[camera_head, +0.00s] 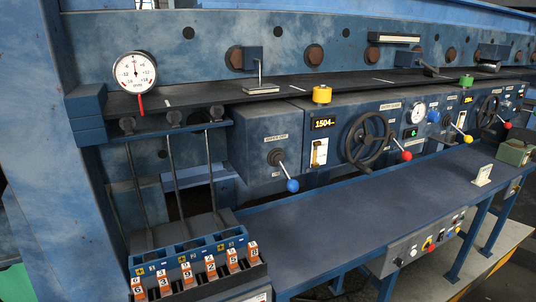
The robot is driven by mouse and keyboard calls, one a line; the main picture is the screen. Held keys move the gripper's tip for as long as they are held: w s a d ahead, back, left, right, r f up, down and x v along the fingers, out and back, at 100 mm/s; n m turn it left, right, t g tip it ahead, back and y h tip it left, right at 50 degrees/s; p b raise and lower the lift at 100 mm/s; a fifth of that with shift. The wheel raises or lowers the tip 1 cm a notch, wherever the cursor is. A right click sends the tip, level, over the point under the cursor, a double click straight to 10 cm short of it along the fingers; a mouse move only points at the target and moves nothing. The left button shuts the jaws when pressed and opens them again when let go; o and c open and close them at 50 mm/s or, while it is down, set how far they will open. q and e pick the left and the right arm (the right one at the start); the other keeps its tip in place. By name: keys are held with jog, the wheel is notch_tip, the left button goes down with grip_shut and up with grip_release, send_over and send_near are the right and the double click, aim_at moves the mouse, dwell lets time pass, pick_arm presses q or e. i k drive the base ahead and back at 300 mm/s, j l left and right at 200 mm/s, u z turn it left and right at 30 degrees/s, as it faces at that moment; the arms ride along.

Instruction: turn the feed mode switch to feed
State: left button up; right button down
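No control can be surely read as the feed mode switch; the labels are too small. A control panel (425,246) on the table's front edge carries several small knobs and a red button on yellow (428,244). A lever with a blue knob (292,185) points down and right on the left machine box. A white plate with a small switch (319,153) sits under the display reading 1504 (323,123). Neither of my grippers is in view.
A round dial gauge (134,72) is at upper left. A rack of orange numbered tags (210,266) is at lower left. The table top is mostly clear.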

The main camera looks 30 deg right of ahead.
aim_at(398, 260)
jog(key=z, duration=2.1)
